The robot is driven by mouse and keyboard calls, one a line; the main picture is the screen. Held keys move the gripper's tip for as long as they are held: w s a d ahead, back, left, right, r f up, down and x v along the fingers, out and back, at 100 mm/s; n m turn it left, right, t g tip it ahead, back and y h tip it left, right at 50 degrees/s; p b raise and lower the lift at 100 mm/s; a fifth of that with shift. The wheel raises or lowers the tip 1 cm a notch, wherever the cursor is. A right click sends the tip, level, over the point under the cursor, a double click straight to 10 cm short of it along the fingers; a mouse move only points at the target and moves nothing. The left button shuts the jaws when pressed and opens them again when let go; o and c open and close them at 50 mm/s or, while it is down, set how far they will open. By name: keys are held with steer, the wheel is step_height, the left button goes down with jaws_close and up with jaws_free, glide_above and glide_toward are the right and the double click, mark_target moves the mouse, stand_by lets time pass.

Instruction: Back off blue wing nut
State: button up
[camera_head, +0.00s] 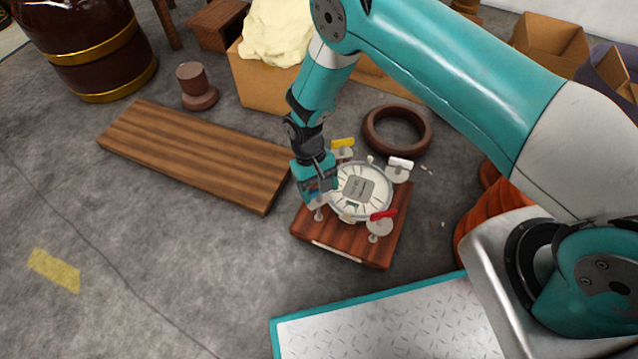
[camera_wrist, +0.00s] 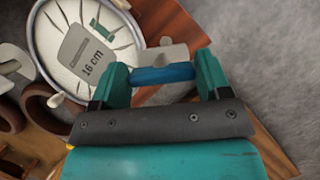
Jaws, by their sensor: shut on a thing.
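The blue wing nut (camera_wrist: 163,75) shows in the wrist view between the two teal fingers of my gripper (camera_wrist: 165,82). My gripper is shut on it, with a finger at each end. A pale metal piece (camera_wrist: 160,56) lies just beyond it. In the head view my gripper (camera_head: 318,192) is at the left edge of the round drum head (camera_head: 366,190), and the blue nut is mostly hidden there. The drum head sits on a red-brown wooden board (camera_head: 345,246). A yellow wing nut (camera_head: 342,143), a white one (camera_head: 400,163) and a red one (camera_head: 383,214) stand around it.
A long wooden plank (camera_head: 200,155) lies to the left of the board. A brown ring (camera_head: 397,130) lies behind it. A cardboard box (camera_head: 262,80) with a pale bundle stands at the back.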

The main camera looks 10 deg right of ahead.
steer(key=n+t+h+p, duration=0.1)
steer(key=n, duration=0.2)
steer(key=n+h+p, duration=0.1)
steer(key=n, duration=0.3)
steer(key=shift+r+t, duration=0.1)
steer(key=shift+t, duration=0.3)
steer(key=n+p, duration=0.1)
steer(key=n, duration=0.1)
steer(key=n+t+p, duration=0.1)
steer(key=n, duration=0.1)
steer(key=shift+n+t+h, duration=0.3)
steer(key=shift+h, duration=0.1)
steer(key=shift+n+t+p, duration=0.4)
steer(key=shift+n+t, duration=0.1)
steer(key=shift+n, duration=1)
steer(key=shift+w, duration=0.1)
steer(key=o, duration=0.9)
steer(key=p+v, duration=0.1)
steer(key=v, duration=0.4)
steer(key=p+v, duration=0.2)
steer(key=v, duration=0.4)
steer(key=p+v, duration=0.2)
steer(key=v, duration=0.4)
steer(key=shift+a, duration=0.3)
